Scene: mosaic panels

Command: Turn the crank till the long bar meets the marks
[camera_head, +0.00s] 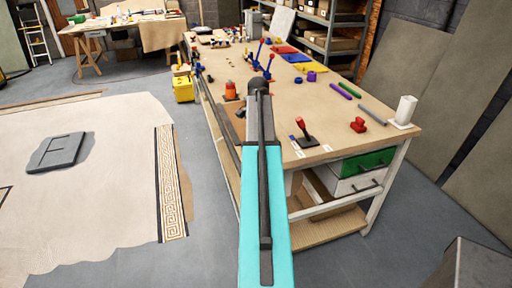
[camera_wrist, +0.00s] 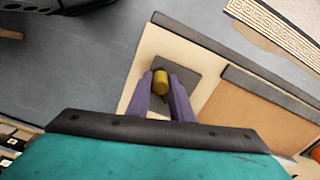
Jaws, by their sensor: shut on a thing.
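In the wrist view, the two purple fingers of my gripper (camera_wrist: 161,78) are shut on a small yellow knob (camera_wrist: 160,84). The knob looks like the crank's grip. Behind it is a dark grey square plate (camera_wrist: 185,68) on a pale panel (camera_wrist: 150,50). The crank's arm is hidden or too small to make out. A long dark bar (camera_wrist: 195,36) runs slanting above the plate, but I cannot tell whether it is the task's long bar. I cannot make out the marks. In the head view, my turquoise arm hides the gripper and the knob.
A mosaic panel (camera_head: 110,190) lies on the floor at left.

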